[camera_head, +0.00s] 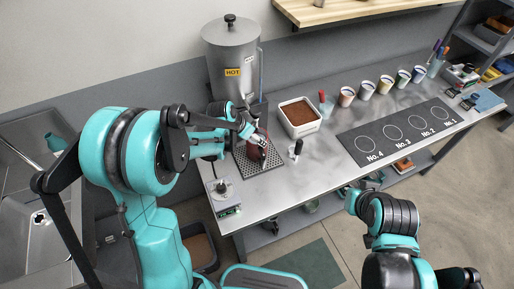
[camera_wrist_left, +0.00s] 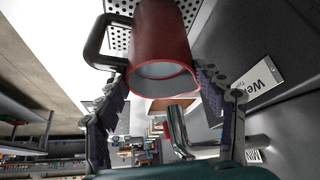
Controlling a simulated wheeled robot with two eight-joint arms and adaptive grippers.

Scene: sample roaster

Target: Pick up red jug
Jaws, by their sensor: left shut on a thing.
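The red jug (camera_head: 258,157) is at the perforated drip tray (camera_head: 241,168) in front of the metal urn. In the left wrist view the red jug (camera_wrist_left: 164,38) fills the top middle, with its round end toward the camera and a black handle on its left. My left gripper (camera_head: 256,139) is shut on the jug; in the wrist view its two fingers (camera_wrist_left: 166,85) press on either side of it. I cannot tell whether the jug touches the tray. My right arm is at the lower right of the head view, and its gripper cannot be made out.
The urn (camera_head: 231,60) marked HOT stands behind the jug. A white bin (camera_head: 299,129) of brown grounds and a black-handled tool (camera_head: 295,150) are to the right. A small scale-like device (camera_head: 224,196) is at the front left. Several cups line the back, behind a numbered black mat (camera_head: 358,148).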

